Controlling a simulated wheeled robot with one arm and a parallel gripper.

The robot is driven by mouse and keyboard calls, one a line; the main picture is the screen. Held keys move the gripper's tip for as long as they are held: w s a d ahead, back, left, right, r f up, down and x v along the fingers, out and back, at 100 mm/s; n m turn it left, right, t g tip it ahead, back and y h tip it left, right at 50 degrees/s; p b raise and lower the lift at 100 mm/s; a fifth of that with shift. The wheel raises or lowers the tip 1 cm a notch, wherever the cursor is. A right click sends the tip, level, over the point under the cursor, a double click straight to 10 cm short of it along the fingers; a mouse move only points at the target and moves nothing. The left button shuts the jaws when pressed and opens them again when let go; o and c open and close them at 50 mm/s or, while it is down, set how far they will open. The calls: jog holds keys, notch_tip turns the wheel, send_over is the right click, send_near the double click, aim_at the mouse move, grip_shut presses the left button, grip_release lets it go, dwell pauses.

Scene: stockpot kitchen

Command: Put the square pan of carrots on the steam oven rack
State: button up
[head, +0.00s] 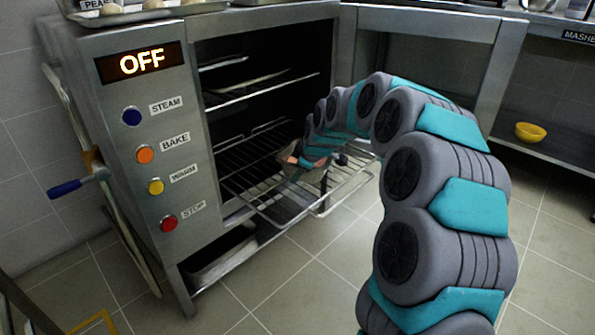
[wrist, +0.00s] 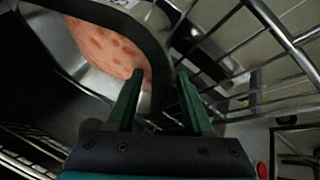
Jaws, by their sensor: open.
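The steam oven (head: 145,62) stands open at left, its display reading OFF. Its wire rack (head: 345,190) is pulled out of the opening. The square pan of carrots (head: 283,160) is at the rack, mostly hidden by the rack wires and my gripper. The wrist view shows the pan's orange contents and dark rounded rim (wrist: 150,25) at upper left. My gripper (head: 316,176) is at the pan's right side. In the wrist view my gripper (wrist: 160,80) is open, with the rim's corner between its fingers. Whether the pan rests fully on the rack cannot be told.
More racks (head: 262,88) are inside the oven above. A metal tray (head: 222,262) sits low beneath the opening. A blue-handled lever (head: 66,187) sticks out at the oven's left. A yellow bowl (head: 530,131) stands on a shelf at right. Tiled floor is clear in front.

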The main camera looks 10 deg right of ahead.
jog(key=v, duration=1.2)
jog(key=s+f+m+g, duration=0.2)
jog(key=s+m, duration=0.2)
jog(key=s, duration=1.1)
jog(key=s+f+m+g+h, duration=0.1)
jog(key=s+f+m+g, duration=0.2)
jog(key=s, duration=1.2)
jog(key=s+f+m+g+h, duration=0.1)
jog(key=s+m, duration=0.4)
jog(key=s, duration=1)
jog(key=shift+s+a+f+m+g+p, duration=0.25)
jog(key=shift+a+f+m+g+p, duration=0.15)
jog(key=shift+f+g, duration=0.6)
jog(key=shift+r, duration=0.2)
